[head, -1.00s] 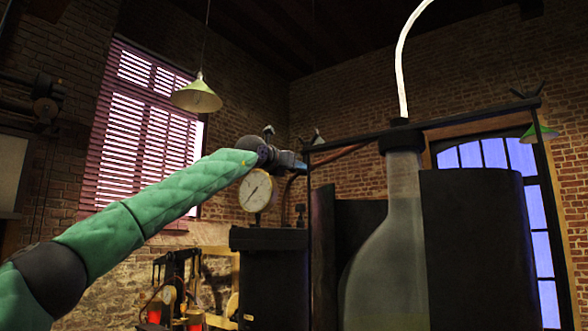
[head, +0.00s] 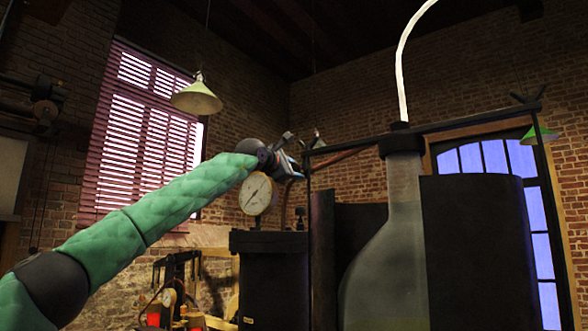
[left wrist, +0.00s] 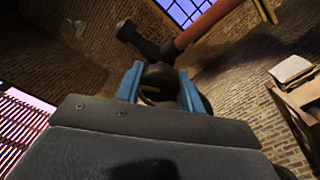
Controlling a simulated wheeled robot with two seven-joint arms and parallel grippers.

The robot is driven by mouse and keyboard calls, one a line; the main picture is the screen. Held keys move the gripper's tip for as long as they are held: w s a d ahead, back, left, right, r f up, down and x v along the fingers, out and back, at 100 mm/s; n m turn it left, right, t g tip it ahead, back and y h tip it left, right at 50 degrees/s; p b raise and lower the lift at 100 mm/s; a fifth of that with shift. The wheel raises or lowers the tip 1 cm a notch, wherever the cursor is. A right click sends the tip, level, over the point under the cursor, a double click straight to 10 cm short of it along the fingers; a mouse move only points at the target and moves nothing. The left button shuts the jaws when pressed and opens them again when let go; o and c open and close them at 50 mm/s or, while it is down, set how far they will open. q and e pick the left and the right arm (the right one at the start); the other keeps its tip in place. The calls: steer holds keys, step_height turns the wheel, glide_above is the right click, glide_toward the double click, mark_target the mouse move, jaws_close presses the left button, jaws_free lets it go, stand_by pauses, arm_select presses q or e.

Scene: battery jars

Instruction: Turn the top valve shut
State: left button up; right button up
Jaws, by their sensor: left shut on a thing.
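My left gripper (head: 292,166) is at the end of the green arm, above and right of the pressure gauge. In the left wrist view its two blue fingers (left wrist: 160,88) are shut on a dark rounded valve handle (left wrist: 158,76). The fingers and gripper body hide much of the handle. In the head view I cannot make out the handle apart from the gripper. A dark fitting (left wrist: 138,40) and a red-brown pipe (left wrist: 205,22) lie just beyond; the pipe also shows in the head view (head: 342,157). My right gripper is in neither view.
The round white gauge (head: 257,194) stands on a dark cylinder (head: 272,275) just below my gripper. A large glass bottle (head: 385,265) and a dark frame bar (head: 450,123) stand to the right. A green lamp (head: 197,99) hangs above left.

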arm_select(q)
steer(key=shift+m, duration=0.5)
steer(key=shift+m+p, duration=0.45)
steer(key=shift+m, duration=1.25)
steer(key=shift+m+p, duration=0.35)
steer(key=shift+m, duration=0.15)
steer(key=shift+f, duration=0.1)
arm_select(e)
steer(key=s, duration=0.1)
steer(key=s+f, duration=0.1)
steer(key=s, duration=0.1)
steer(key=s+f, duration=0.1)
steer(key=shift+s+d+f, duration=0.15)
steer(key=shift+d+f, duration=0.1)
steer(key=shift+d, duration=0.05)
